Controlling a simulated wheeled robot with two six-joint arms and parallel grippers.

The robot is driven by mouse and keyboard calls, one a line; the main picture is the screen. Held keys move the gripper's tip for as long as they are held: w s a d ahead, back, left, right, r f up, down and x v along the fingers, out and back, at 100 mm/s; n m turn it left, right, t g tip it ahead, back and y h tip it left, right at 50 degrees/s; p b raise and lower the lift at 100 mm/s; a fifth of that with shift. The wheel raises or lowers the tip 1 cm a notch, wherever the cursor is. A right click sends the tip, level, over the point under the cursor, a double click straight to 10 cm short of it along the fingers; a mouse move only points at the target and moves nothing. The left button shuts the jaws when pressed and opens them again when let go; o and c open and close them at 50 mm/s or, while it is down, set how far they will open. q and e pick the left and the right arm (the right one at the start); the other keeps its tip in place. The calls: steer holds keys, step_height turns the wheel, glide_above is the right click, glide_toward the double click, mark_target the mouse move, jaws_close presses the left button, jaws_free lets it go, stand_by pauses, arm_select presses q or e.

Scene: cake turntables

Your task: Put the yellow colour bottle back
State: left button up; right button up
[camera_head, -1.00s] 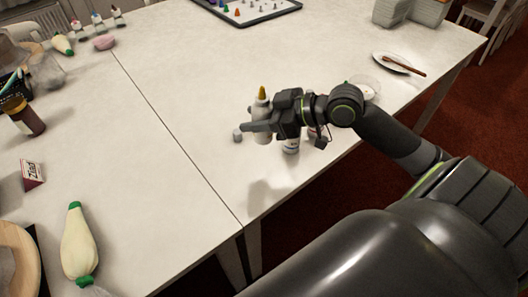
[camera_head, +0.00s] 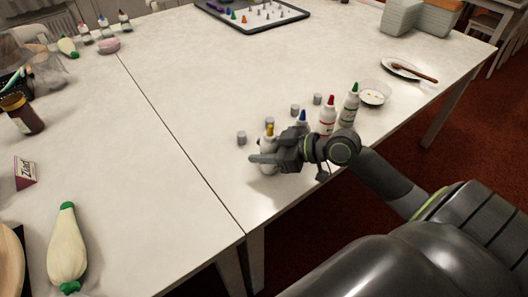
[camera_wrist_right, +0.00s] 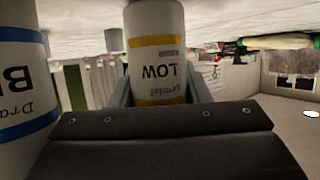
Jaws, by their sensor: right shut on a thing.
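The yellow colour bottle (camera_head: 269,133) is white with a yellow tip and stands upright at the left end of a row of bottles. My right gripper (camera_head: 265,157) is shut around its body. In the right wrist view the bottle (camera_wrist_right: 157,50) sits between the fingers, its label upside down with yellow bands. I cannot tell whether its base touches the table. A blue-tipped bottle (camera_head: 302,120) stands close to its right, partly hidden by my gripper; it fills the left of the right wrist view (camera_wrist_right: 20,85). My left gripper is not in view.
A red-tipped bottle (camera_head: 328,117) and a green-tipped bottle (camera_head: 350,106) stand farther right. Several small grey caps (camera_head: 295,110) lie behind the row. A glass dish (camera_head: 373,95) and a plate (camera_head: 400,67) are beyond.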

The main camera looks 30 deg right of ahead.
steer(key=shift+f, duration=0.25)
steer(key=shift+f, duration=0.15)
steer(key=o, duration=0.7)
steer(key=shift+c, duration=0.2)
steer(key=shift+r, duration=0.2)
